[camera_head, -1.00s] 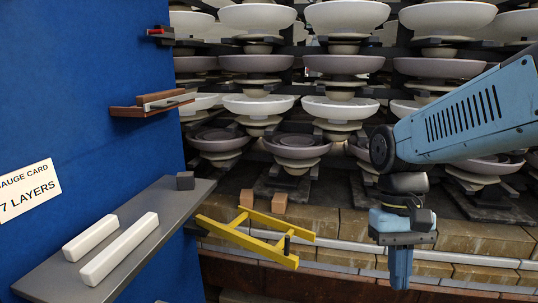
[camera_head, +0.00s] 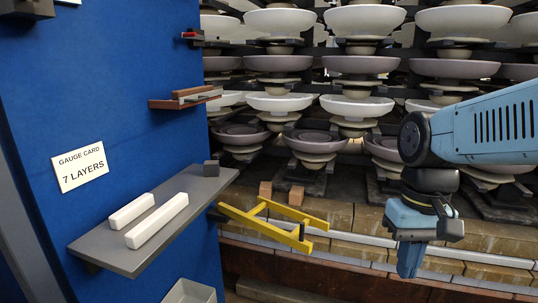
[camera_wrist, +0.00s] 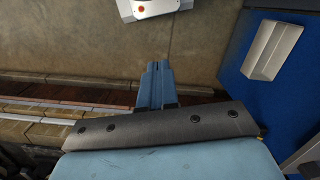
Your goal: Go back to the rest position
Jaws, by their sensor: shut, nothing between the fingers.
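My gripper (camera_head: 410,262) is blue and hangs downward at the right of the head view, with its fingers closed together and nothing between them. In the wrist view my gripper (camera_wrist: 157,68) shows its two fingers side by side, above bare floor. It touches nothing that I can see. The blue arm link leads off to the right edge of the head view.
Insulator stacks (camera_head: 360,65) fill the back. A grey bin (camera_head: 190,291) is below.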

